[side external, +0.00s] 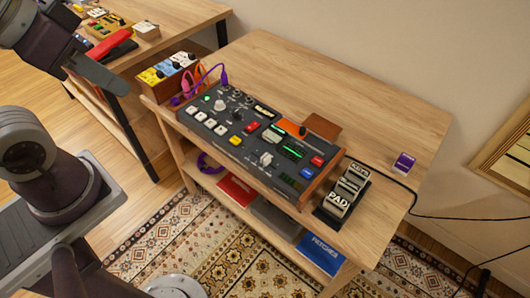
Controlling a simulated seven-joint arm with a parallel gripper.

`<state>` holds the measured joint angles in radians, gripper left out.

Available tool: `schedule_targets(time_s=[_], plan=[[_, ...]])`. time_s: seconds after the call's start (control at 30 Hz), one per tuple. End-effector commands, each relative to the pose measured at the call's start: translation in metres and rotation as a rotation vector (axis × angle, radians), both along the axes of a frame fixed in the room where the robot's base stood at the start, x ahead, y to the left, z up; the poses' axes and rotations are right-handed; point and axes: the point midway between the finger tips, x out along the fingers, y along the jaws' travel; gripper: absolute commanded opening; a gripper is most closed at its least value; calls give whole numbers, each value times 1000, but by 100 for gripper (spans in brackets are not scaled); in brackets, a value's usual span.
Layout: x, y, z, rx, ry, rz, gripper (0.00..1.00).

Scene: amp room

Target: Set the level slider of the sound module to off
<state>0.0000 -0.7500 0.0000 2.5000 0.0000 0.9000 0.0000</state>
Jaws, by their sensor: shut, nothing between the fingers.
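The sound module appears to be the dark console with wooden end cheeks (212,143) on the wooden table. It carries white, yellow, red and blue buttons, knobs and small lit green displays. A pale cap (266,159) stands up near its front middle and an orange-marked part (292,128) lies at its back right. I cannot tell which control is the level slider, and its labels are too small to read. My gripper (119,87) is at the upper left, shut and empty, held away from the console and apart from it.
A yellow-and-blue pedal box (168,70) with orange and purple cables stands left of the console. A PADS unit (345,194) stands right, with a purple-and-white block (403,163) beyond. The table's back (300,65) is clear. Books (322,252) lie on the lower shelf.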

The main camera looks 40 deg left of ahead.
Motion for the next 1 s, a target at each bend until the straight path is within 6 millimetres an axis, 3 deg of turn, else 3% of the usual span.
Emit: schedule_targets(time_s=[0.33,0.37,0.43,0.53,0.63,0.77,0.9,1.0], plan=[[0,0,0,0,0,0,0],[0,0,0,0,0,0,2],[3,0,1,-2,6,-1,16],[28,-4,2,-13,52,-6,35],[79,-14,-7,-29,139,-12,39],[152,-35,-49,-39,252,-13,39],[211,-60,-131,-31,368,-10,39],[232,-74,-191,-17,431,-6,39]])
